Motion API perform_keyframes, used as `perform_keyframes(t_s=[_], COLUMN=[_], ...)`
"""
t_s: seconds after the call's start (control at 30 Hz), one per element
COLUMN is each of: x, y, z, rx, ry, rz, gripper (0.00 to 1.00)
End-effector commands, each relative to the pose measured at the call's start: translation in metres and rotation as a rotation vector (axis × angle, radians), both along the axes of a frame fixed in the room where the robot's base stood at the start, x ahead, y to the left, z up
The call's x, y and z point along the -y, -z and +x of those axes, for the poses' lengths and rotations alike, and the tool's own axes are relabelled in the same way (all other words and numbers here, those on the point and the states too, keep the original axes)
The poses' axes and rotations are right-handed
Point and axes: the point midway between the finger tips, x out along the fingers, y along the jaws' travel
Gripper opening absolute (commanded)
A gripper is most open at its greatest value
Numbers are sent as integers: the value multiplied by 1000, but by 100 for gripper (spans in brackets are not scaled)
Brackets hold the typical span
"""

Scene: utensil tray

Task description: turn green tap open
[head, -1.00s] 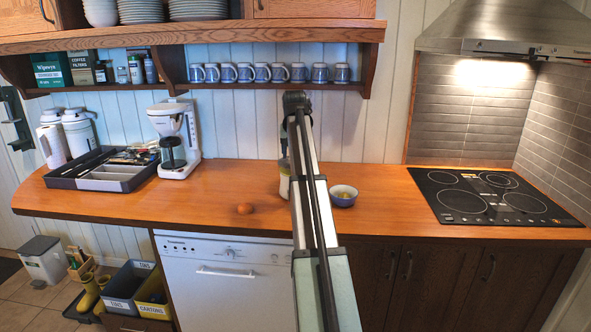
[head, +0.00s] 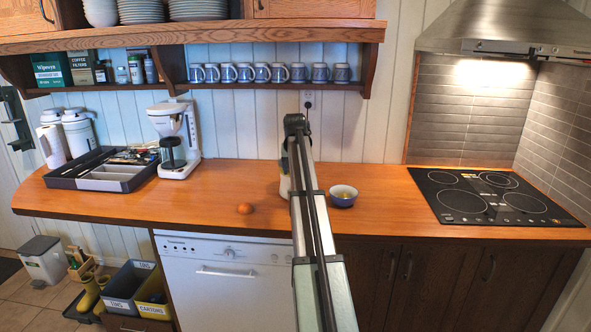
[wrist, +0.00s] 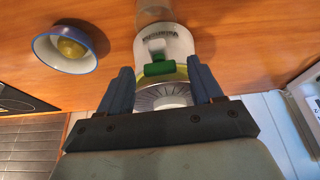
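A white dispenser (wrist: 165,45) with dark lettering, a yellow-green band and a grey ridged round part shows in the wrist view. The green tap (wrist: 158,69) is on its front, below a small white piece. My gripper (wrist: 162,84) is open, with one dark finger on each side of the tap and the ridged part. I cannot tell whether a finger touches the dispenser. In the head view only a sliver of the dispenser (head: 284,186) shows beside my arm; the tap and my fingers are hidden there.
A blue-rimmed bowl (head: 343,195) with something yellow in it stands just right of the dispenser. A round orange-brown item (head: 245,208) lies at the counter's front. A coffee maker (head: 178,140) and utensil tray (head: 100,172) stand left, a hob (head: 490,197) right.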

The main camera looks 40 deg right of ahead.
Motion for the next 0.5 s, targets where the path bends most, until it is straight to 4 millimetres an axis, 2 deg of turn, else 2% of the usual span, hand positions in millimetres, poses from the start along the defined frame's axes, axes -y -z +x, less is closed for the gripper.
perform_keyframes(t_s=[0.07,0.5], x=[0,0], y=[0,0], z=[0,0], rx=[0,0], ry=[0,0], rz=[0,0], gripper=[57,15])
